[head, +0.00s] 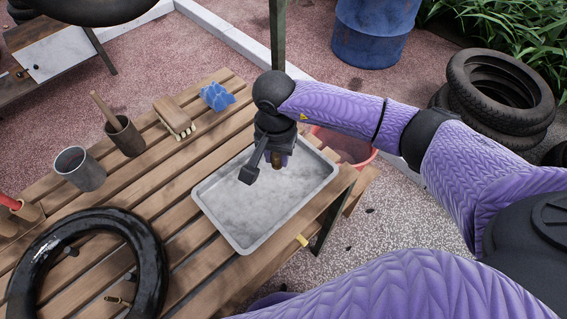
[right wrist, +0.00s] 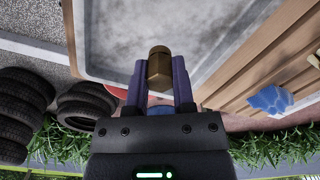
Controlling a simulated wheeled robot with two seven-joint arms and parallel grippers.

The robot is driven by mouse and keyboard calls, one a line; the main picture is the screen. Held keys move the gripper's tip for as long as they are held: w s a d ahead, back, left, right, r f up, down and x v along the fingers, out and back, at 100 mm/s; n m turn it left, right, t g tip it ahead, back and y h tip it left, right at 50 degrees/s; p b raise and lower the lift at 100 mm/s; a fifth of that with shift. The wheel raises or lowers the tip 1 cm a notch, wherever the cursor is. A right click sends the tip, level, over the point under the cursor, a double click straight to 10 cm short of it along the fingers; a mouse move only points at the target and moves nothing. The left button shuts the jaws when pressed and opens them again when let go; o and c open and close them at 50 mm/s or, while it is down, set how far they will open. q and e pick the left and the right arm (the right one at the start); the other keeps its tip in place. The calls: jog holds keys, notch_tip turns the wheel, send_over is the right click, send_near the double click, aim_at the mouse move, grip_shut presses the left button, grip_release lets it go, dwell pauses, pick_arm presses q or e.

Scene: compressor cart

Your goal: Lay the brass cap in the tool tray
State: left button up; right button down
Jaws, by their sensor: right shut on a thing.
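The brass cap (right wrist: 159,68) is a small brown-gold piece with flat sides, held between the fingers of my right gripper (right wrist: 159,80). In the head view the right gripper (head: 264,169) points down over the tool tray (head: 238,240), and only part of the cap (head: 280,159) shows. The tool tray is a shallow grey metal tray at the right end of the slatted wooden table. It is empty, and the cap appears above its floor; the exact gap is hard to tell. My left gripper is not in view.
A red tub (head: 352,148) stands beyond the table. Tyres (head: 500,85) are stacked at the right.

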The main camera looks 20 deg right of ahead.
aim_at(277, 178)
notch_tip(277, 178, down, 5)
jog(key=shift+a+r+b, duration=0.1)
jog(key=shift+b, duration=0.55)
jog(key=shift+f, duration=0.3)
jog(key=shift+r, duration=0.15)
jog(key=c, duration=0.9)
grip_release()
jog(key=o, duration=0.4)
jog(key=shift+o, duration=0.2)
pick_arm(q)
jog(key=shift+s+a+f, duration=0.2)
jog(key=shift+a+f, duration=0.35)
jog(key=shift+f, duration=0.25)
